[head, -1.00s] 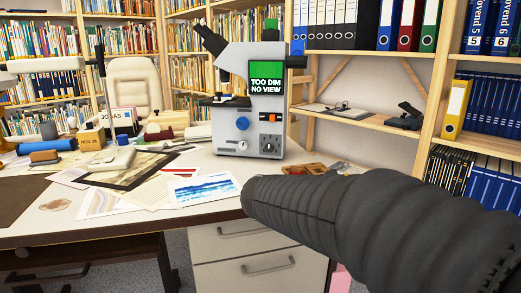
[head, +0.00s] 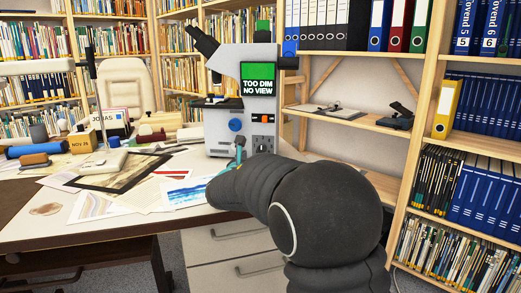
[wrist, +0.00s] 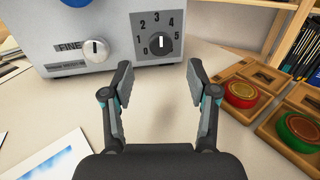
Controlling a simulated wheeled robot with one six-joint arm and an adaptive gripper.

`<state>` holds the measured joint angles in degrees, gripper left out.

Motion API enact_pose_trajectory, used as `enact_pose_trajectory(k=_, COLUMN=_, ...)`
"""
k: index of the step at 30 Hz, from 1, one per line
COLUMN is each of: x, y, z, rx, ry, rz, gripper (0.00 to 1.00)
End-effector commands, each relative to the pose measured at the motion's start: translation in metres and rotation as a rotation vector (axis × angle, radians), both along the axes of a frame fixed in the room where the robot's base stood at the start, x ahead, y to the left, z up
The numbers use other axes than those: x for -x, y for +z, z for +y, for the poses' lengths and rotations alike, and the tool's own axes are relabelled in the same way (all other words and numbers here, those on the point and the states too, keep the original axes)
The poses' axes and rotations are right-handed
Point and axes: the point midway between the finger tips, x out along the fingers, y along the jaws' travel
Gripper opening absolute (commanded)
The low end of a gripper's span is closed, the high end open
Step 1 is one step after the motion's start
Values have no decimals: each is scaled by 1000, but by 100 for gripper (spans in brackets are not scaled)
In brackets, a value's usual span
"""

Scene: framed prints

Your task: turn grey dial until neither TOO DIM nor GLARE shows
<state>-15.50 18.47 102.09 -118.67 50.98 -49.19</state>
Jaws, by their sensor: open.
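The grey dial (wrist: 163,42) is a small round knob on a dark panel numbered 0 to 5, on the lower front of the grey microscope (head: 222,75). The microscope's screen (head: 258,80) is green over black and reads TOO DIM, NO VIEW. My gripper (wrist: 160,80) is open and empty in the wrist view, its fingers spread below and short of the dial, not touching it.
A pale FINE knob (wrist: 96,50) sits left of the dial. A blue knob (head: 236,125) and an orange switch (head: 263,118) are above. Wooden trays with a red round piece (wrist: 240,93) and a green one (wrist: 299,129) lie right of my gripper. A print (wrist: 45,160) lies left.

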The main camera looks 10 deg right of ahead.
Motion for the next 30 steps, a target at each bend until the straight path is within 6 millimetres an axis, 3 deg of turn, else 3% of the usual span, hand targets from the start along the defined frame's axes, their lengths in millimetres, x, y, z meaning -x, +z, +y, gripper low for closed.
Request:
enact_pose_trajectory(k=6, x=-36, y=1, z=-19, rx=-2, ry=-1, rz=0, gripper=59)
enact_pose_trajectory(k=12, x=-58, y=0, z=-30, rx=-1, ry=0, rz=0, gripper=59)
enact_pose_trajectory(k=26, x=-67, y=0, z=-35, rx=-2, ry=1, rz=0, gripper=59)
enact_pose_trajectory(k=30, x=-67, y=0, z=-35, rx=-2, ry=1, rz=0, gripper=24)
